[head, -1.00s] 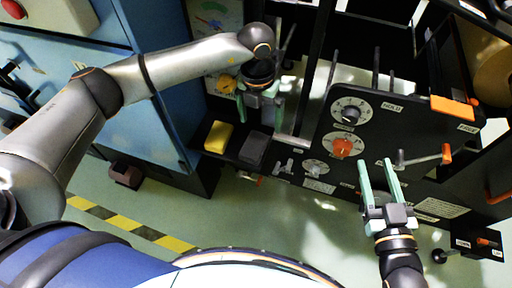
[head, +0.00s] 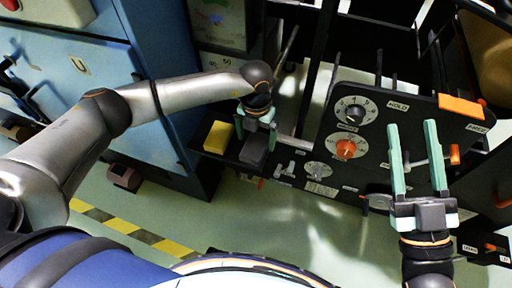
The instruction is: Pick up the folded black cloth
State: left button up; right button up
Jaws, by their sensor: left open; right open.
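The folded black cloth (head: 253,152) lies on a small dark shelf, just right of a yellow block (head: 218,136). My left gripper (head: 257,138) is open and points down right at the cloth. Its green fingers reach the cloth's far part, one on either side as far as I can see. Contact with the cloth cannot be told. My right gripper (head: 412,125) is open and empty, with its fingers pointing up in front of the black control panel, far from the cloth.
The black control panel (head: 375,135) with dials, switches and an orange-tipped lever (head: 455,154) stands right of the shelf. A blue cabinet (head: 150,130) stands to the left. The green floor (head: 255,220) in front is clear, with yellow-black tape (head: 130,229).

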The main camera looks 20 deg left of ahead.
aim_at(256, 148)
pick_arm(q)
notch_tip(256, 148, down, 3)
jog(key=shift+r, duration=0.15)
pick_arm(e)
jog(key=s+r+n+y, duration=0.1)
jog(key=r, duration=0.1)
jog(key=s+r+n+y, duration=0.1)
jog(key=shift+s+a+r+t+y, duration=0.15)
jog(key=shift+a+r+t+y, duration=0.05)
jog(key=shift+r+t+y, duration=0.2)
pick_arm(q)
jog(key=shift+c, duration=0.2)
jog(key=c, duration=1.2)
